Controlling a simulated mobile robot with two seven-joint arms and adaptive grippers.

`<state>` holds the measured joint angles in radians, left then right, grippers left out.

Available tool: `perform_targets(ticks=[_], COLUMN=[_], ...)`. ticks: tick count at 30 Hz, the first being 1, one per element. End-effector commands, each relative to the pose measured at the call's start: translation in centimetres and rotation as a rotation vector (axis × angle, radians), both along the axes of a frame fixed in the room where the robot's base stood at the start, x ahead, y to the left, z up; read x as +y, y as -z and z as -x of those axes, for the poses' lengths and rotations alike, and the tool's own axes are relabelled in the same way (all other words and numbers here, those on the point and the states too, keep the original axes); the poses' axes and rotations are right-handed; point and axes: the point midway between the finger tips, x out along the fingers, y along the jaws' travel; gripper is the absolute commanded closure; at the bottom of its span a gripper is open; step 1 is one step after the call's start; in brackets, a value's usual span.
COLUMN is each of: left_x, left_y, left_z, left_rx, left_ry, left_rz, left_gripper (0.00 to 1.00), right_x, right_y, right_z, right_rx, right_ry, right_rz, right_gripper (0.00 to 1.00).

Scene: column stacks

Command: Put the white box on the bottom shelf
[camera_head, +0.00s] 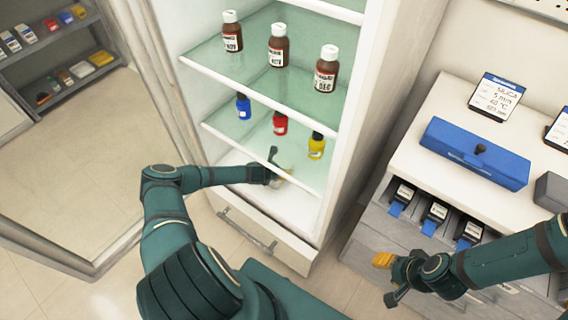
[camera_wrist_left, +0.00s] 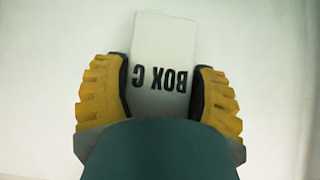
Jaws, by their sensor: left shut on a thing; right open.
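The white box (camera_wrist_left: 164,50), printed "BOX C", sits between the yellow fingers of my left gripper (camera_wrist_left: 158,90) in the left wrist view. The fingers are shut on its two sides. In the head view my left gripper (camera_head: 280,173) reaches into the lowest compartment of the open white cabinet, below the glass shelf with small bottles. The box is barely distinguishable there against the white interior. The bottom shelf (camera_head: 295,212) is the pale cabinet floor; I cannot tell whether the box touches it. My right gripper (camera_head: 386,279) is open and empty, in front of the drawers.
Brown bottles (camera_head: 278,45) stand on the upper glass shelf. Blue (camera_head: 243,107), red (camera_head: 280,123) and yellow (camera_head: 316,146) bottles stand on the glass shelf above my left gripper. A counter with a blue case (camera_head: 475,153) is at right. The open door is at left.

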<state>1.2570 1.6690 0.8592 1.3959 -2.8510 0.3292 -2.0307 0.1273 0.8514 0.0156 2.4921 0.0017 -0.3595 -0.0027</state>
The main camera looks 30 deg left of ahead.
Motion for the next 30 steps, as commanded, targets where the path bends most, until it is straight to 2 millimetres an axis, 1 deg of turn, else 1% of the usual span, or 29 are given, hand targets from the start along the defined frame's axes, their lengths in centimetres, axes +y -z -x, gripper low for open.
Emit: perform_targets(ticks=[3,13,14,15,16,25,27,30], left_x=[-0.01,-0.01,0.01,0.0,0.0,-0.01,-0.01,0.04], left_y=[0.12,0.38,0.37,0.37,0.37,0.32,0.05,-0.58], left_z=[0.25,0.2,0.22,0.23,0.23,0.22,0.22,0.9], left_rx=[-0.004,-0.004,-0.004,-0.004,-0.004,-0.004,-0.004,-0.004], left_ry=[0.001,0.001,0.001,0.001,0.001,0.001,0.002,0.001], left_rz=[0.0,-0.001,-0.001,-0.001,-0.001,-0.001,-0.002,0.001], left_gripper=[0.81,0.81,0.25,0.1,0.04,0.04,0.04,0.04], right_x=[0.01,0.0,0.0,0.0,0.0,0.0,0.0,0.01], right_y=[-0.02,-0.03,-0.03,-0.03,-0.03,-0.02,-0.02,-0.24], right_z=[0.07,0.07,0.07,0.07,0.07,0.06,0.06,0.09], right_rx=[0.002,0.001,0.002,0.001,0.001,0.001,0.001,0.002], right_ry=[-0.001,0.0,-0.001,0.0,0.0,0.0,0.0,-0.001], right_rz=[0.0,0.0,0.0,0.0,0.0,0.0,0.0,0.0], right_gripper=[0.53,0.53,0.53,0.53,0.53,0.53,0.53,0.53])
